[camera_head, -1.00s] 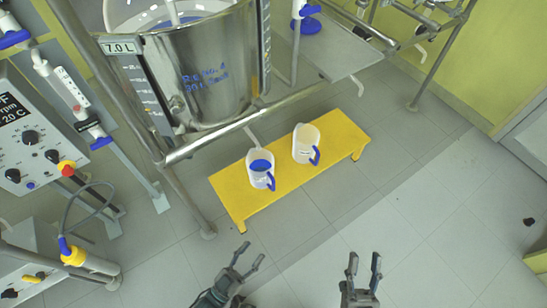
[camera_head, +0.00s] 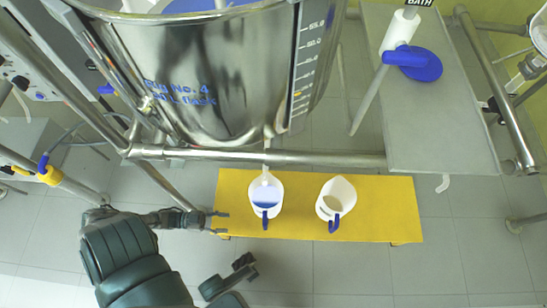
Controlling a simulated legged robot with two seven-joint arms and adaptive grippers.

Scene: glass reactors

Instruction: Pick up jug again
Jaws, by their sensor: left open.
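Two white jugs with blue handles stand upright on a low yellow bench (camera_head: 380,225). The left jug (camera_head: 265,187) holds blue liquid and its handle faces me. The right jug (camera_head: 341,190) shows no blue liquid, and its handle also faces me. My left gripper (camera_head: 222,223) is open and empty at the left end of the bench. Its fingers point right, toward the left jug, with a clear gap between them. A dark part at the bottom centre may be my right gripper (camera_head: 230,276); its jaws cannot be made out.
A large steel reactor vessel (camera_head: 200,80) stands behind the bench. A horizontal metal rail (camera_head: 330,159) runs in front of it, close behind the jugs. A grey shelf (camera_head: 440,140) with a blue-handled valve (camera_head: 415,62) is at right. The floor in front is clear.

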